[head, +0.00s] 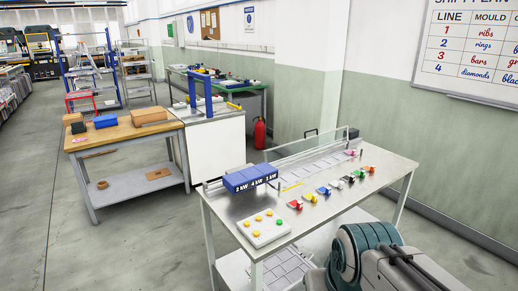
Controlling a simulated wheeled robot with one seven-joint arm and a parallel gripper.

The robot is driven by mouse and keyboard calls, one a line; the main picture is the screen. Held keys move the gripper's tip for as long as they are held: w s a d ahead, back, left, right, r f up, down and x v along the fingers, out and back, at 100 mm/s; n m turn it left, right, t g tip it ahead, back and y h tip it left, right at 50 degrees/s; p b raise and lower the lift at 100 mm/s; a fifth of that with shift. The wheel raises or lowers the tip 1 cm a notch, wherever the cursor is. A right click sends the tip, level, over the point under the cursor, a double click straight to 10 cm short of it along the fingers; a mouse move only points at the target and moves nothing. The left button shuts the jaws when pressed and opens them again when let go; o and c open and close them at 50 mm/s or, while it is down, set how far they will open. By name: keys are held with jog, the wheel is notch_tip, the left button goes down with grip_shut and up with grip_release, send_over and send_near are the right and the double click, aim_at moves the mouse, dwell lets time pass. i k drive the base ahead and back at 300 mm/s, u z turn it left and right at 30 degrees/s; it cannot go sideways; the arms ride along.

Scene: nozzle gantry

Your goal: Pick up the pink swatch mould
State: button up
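A small pink piece (351,153) sits at the far end of the steel table (300,228), near the back rail; it is too small to tell whether it is the pink swatch mould. My arm shows at the lower right, in front of the table. My gripper is out of the picture, so whether it holds anything is hidden.
A clear rail (310,149) runs along the back. A wooden bench (122,132) stands left. The floor at left is open.

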aim_at(349, 153)
jog(key=u, duration=1.3)
jog(key=i, duration=4.5)
jog(key=z, duration=3.8)
jog(key=i, duration=0.5)
jog(key=u, duration=0.05)
